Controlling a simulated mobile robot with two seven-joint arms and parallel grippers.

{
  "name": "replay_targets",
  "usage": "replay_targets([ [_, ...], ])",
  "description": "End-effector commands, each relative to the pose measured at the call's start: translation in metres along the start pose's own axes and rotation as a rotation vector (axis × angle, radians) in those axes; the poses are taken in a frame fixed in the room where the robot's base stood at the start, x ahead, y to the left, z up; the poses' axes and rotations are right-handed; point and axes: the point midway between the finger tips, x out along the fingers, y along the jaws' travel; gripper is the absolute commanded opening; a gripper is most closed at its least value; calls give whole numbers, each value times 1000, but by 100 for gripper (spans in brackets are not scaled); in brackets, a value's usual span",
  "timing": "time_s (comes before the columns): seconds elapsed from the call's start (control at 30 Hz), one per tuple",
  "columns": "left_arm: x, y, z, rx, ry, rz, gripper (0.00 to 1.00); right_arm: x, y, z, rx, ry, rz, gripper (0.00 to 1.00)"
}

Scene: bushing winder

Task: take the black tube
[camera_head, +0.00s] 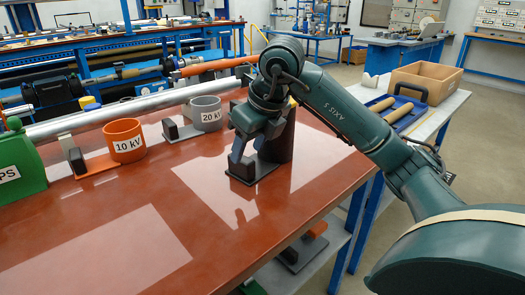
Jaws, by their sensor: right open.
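A dark black-brown upright tube (283,142) stands toward the right end of the red-brown table, partly hidden behind my right gripper and forearm. A black base with a low block (253,174) lies in front of it. My right gripper (248,152) is open and points down, just left of the tube and over the base. Whether the fingers touch anything cannot be told. My left gripper is not in view.
An orange cup marked 10 kV (125,140) and a grey cup marked 20 kV (206,113) stand to the left. A long grey bar (150,102) runs behind them. A cardboard box (425,80) sits on the side table. The front tabletop (100,240) is clear.

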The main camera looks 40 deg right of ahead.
Motion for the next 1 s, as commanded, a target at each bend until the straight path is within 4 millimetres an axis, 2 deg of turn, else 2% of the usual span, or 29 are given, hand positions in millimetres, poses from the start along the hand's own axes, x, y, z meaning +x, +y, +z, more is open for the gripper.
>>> replay_targets([
  [0.4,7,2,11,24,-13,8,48,51,-2,2,-2,2,3,49],
  [0.67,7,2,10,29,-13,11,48,54,-2,3,-2,0,1,49],
  [1.0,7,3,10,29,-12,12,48,53,-2,3,-1,0,1,23],
])
